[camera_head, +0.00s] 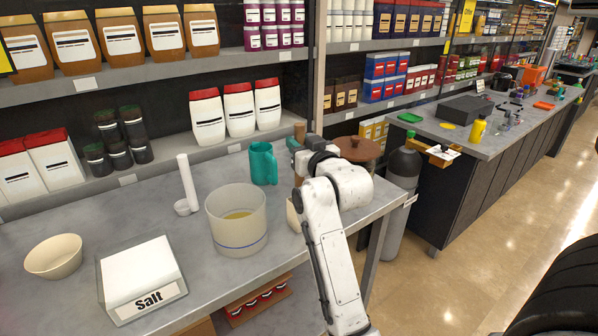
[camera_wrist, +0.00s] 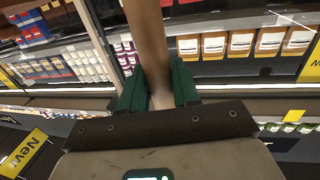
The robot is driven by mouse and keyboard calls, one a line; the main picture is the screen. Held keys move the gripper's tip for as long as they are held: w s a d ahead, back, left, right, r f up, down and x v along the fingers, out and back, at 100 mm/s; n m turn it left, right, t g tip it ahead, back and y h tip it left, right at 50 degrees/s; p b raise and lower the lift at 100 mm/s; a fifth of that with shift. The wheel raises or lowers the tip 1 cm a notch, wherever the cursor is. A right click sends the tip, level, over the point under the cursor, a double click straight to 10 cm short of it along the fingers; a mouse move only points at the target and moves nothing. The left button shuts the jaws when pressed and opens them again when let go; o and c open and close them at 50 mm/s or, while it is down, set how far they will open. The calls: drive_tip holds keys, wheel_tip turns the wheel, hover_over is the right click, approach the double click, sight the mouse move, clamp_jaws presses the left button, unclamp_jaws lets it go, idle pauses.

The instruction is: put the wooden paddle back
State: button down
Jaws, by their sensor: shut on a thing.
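The wooden paddle (camera_wrist: 148,35) is a pale brown bar held between the two green fingers of my gripper (camera_wrist: 158,88) in the wrist view. It runs up out of the top of that view, so its far end is hidden there. In the head view my gripper (camera_head: 297,148) is above the back right part of the grey counter, and a short brown end of the paddle (camera_head: 300,130) shows above it. My wrist hides most of the rest. A small beige container (camera_head: 293,216) stands below, partly behind my arm; its contents cannot be seen.
A teal jug (camera_head: 263,164) stands left of my gripper. A large whitish pot (camera_head: 237,222), white ladle (camera_head: 187,183), salt box (camera_head: 139,275) and bowl (camera_head: 53,257) stand further left. A round brown lid (camera_head: 357,149) is right of my gripper. Loaded shelves (camera_head: 155,50) rise behind.

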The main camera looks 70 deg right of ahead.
drive_tip(key=shift+f, duration=2.45)
drive_tip(key=shift+f, duration=0.15)
drive_tip(key=c, duration=0.8)
unclamp_jaws()
